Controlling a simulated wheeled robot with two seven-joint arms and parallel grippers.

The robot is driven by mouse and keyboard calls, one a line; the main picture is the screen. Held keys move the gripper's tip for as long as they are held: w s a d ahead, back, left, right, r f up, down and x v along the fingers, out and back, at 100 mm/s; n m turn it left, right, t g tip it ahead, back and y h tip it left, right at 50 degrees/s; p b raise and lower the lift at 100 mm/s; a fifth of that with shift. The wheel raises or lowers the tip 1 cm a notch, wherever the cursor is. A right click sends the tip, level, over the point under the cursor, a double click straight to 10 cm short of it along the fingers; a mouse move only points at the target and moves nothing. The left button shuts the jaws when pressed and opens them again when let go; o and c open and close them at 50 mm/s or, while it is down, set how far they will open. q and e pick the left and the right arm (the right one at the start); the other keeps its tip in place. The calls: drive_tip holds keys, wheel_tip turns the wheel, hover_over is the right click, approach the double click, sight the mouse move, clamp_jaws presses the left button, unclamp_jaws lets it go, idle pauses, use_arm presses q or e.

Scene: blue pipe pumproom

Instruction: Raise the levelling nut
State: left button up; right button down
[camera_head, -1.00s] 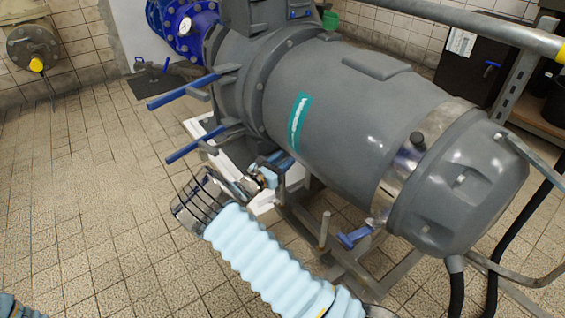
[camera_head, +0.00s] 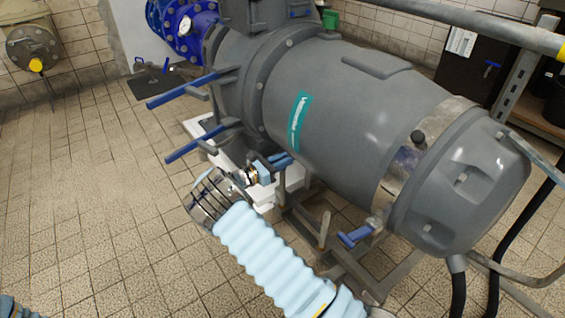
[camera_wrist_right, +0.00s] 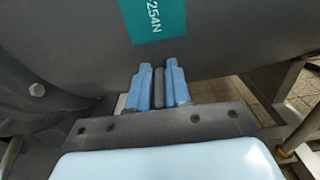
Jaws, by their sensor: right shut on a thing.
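My right gripper (camera_head: 268,169) reaches in low beside the big grey pump, near its frame. In the right wrist view its two light-blue fingers (camera_wrist_right: 159,87) stand close together, shut on a narrow dark grey piece between them. This piece seems to be the levelling nut (camera_wrist_right: 159,88); the fingers cover most of it, so its shape and height on its stud cannot be told. My left gripper is not in view; only a bit of blue sleeve shows at the bottom left corner of the head view.
The grey pump (camera_head: 350,110) with its teal label fills the space just above my gripper. Blue-ended bars (camera_head: 195,146) stick out to its left. An upright post (camera_head: 325,228) and a blue-handled valve (camera_head: 354,237) stand to the right. The tiled floor (camera_head: 90,200) on the left is clear.

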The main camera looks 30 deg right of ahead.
drive_tip(key=c, duration=1.2)
unclamp_jaws()
drive_tip(key=shift+o, duration=0.2)
drive_tip(key=a+p, duration=0.1)
drive_tip(key=a, duration=1.2)
drive_tip(key=shift+s+a+p, duration=0.35)
drive_tip(key=shift+s+a, duration=0.05)
drive_tip(key=shift+f, duration=0.1)
